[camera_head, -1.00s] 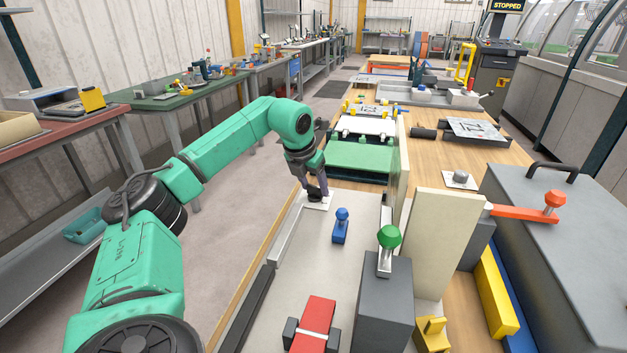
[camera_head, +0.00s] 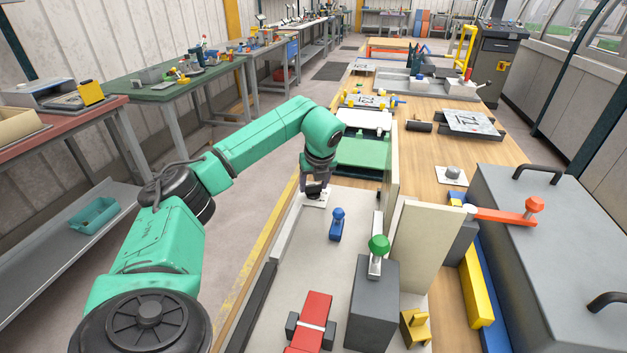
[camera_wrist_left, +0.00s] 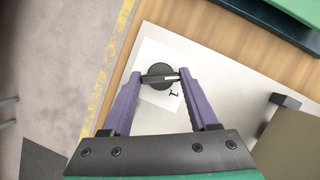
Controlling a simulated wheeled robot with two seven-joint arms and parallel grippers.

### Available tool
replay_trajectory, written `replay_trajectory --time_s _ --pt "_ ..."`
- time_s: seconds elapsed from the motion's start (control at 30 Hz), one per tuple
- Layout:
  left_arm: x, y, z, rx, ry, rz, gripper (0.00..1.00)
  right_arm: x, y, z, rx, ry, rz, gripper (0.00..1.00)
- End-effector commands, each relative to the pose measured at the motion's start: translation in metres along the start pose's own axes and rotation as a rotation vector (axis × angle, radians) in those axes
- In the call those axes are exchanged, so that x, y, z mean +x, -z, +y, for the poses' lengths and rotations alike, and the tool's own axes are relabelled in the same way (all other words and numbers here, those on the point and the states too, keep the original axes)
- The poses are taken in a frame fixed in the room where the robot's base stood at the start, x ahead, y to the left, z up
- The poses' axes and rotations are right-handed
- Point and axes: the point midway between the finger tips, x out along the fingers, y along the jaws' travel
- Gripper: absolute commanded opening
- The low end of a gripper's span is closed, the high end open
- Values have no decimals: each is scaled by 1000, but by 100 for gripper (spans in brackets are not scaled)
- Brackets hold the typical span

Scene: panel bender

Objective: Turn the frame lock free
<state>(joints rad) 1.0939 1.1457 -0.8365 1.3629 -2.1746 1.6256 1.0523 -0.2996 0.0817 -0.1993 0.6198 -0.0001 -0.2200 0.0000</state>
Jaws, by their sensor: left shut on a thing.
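The frame lock appears to be a round black knob with a crossbar (camera_wrist_left: 160,84), on a white plate with dark markings (camera_wrist_left: 156,54), in the left wrist view. My left gripper (camera_wrist_left: 162,77) is shut on the crossbar, one purple finger at each end. In the head view my left gripper (camera_head: 314,190) points down at the white plate (camera_head: 316,204), at the far left corner of the pale panel (camera_head: 295,235). It hides most of the knob there. My right gripper is not in view.
A blue knob (camera_head: 337,222) stands close to my left gripper. A green-knobbed lever (camera_head: 379,245) on a grey block, a red clamp (camera_head: 314,315) and an upright beige board (camera_head: 425,240) are nearer. An orange lever (camera_head: 505,215) lies right.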

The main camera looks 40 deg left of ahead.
Motion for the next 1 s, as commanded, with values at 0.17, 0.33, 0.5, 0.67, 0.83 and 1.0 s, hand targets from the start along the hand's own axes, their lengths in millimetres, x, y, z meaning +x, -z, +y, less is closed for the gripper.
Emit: replay_trajectory --time_s 0.17,0.33,0.5,0.67,0.83,1.0 --pt "-1 -1 0 -39 -15 -2 4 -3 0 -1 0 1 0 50" --pt "0 -1 0 -51 -20 -2 4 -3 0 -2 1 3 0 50" --pt "0 -1 0 -52 -20 -2 4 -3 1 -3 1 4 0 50" --pt "0 -1 0 -52 -20 -1 75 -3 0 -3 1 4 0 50" --pt "0 -1 0 -51 -20 -1 90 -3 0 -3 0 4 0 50" --pt "-1 0 0 -50 -20 0 90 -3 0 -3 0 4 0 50"
